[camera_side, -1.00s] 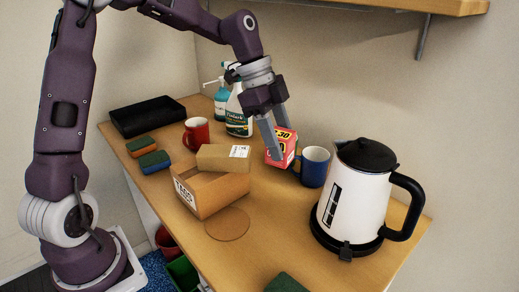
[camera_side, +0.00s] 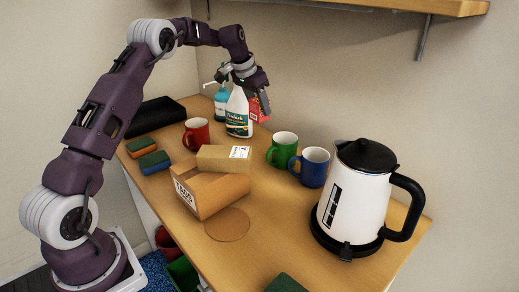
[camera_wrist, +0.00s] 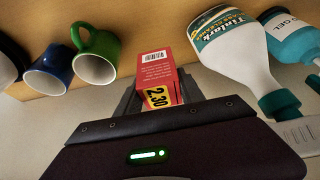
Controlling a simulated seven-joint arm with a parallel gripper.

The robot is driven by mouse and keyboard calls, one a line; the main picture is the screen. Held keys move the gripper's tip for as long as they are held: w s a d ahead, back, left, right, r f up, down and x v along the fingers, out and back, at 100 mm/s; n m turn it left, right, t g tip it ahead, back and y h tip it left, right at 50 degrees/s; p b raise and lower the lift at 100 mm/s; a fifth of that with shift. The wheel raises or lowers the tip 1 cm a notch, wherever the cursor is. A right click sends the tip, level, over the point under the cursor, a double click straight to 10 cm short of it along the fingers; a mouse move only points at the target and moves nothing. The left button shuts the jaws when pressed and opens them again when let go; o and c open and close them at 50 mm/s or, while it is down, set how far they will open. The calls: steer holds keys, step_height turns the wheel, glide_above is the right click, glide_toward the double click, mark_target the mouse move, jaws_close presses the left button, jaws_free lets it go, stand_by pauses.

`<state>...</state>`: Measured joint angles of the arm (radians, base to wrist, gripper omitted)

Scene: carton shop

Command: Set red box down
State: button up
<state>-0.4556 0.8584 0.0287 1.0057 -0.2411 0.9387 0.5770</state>
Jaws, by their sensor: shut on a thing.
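The red box (camera_side: 261,106) is at the back of the table in the side view, right of the white spray bottle and partly hidden by it and by my gripper. My gripper (camera_side: 248,97) is shut on it. In the wrist view the red box (camera_wrist: 157,77) sits between my fingers, with a white barcode label and a yellow price mark showing. Whether it touches the table I cannot tell.
A white spray bottle (camera_side: 238,112) and a teal bottle (camera_side: 221,101) stand close beside my gripper. Green (camera_side: 283,151) and blue (camera_side: 311,167) mugs stand to the right, then a kettle (camera_side: 355,200). A carton (camera_side: 222,193) and a red mug (camera_side: 197,134) are in front.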

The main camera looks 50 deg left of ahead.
step_height(320, 180, down, 11)
steer(key=shift+f, duration=0.1)
stand_by(0.3)
steer(key=o, duration=1.4)
